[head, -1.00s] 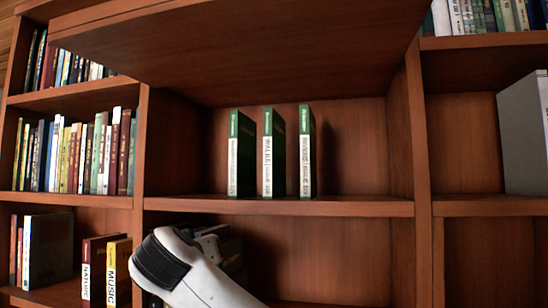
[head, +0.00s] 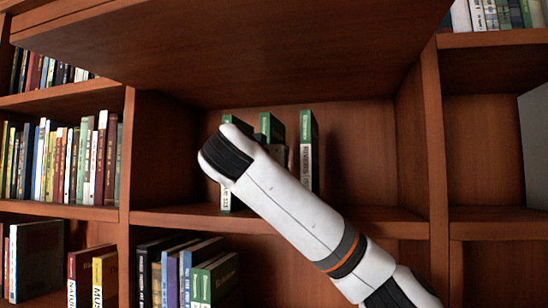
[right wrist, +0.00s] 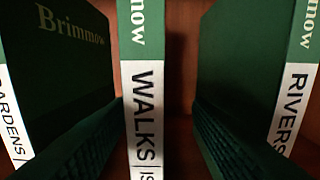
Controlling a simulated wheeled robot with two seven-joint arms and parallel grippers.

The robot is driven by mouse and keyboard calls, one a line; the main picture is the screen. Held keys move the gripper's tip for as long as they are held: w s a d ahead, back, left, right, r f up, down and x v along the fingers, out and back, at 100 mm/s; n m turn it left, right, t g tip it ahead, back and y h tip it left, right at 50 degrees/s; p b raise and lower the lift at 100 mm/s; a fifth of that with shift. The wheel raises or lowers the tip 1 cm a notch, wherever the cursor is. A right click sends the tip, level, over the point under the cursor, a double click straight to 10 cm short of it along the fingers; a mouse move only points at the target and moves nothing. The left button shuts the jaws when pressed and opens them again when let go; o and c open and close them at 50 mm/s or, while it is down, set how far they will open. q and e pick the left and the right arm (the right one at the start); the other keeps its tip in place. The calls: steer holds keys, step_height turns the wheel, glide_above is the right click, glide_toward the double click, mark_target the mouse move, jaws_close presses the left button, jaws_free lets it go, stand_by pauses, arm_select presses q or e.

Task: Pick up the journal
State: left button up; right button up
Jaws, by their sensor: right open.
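Three green journals with white spine labels stand upright and apart in the middle shelf bay: a left one (head: 227,196), a middle one (head: 271,127) and a right one (head: 308,150). In the right wrist view their spines read GARDENS (right wrist: 14,130), WALKS (right wrist: 145,95) and RIVERS (right wrist: 292,110). My right gripper (right wrist: 157,108) is open, with one ribbed finger on each side of the WALKS journal, in the gaps between it and its neighbours. Contact cannot be told. In the head view my right arm hides most of the gripper and parts of the left and middle journals. My left gripper is out of view.
A thick shelf board (head: 230,50) juts out above the bay. Wooden uprights (head: 435,150) bound it at both sides. Rows of books (head: 65,160) fill the shelves to the left, and more books (head: 185,275) stand below. The bay is empty right of the journals.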

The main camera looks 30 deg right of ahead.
steer(key=p+x, duration=0.4)
steer(key=x, duration=0.1)
steer(key=shift+w+f, duration=0.2)
steer(key=shift+w, duration=0.3)
steer(key=shift+a, duration=0.1)
steer(key=c, duration=0.4)
steer(key=shift+r, duration=0.1)
jaws_close()
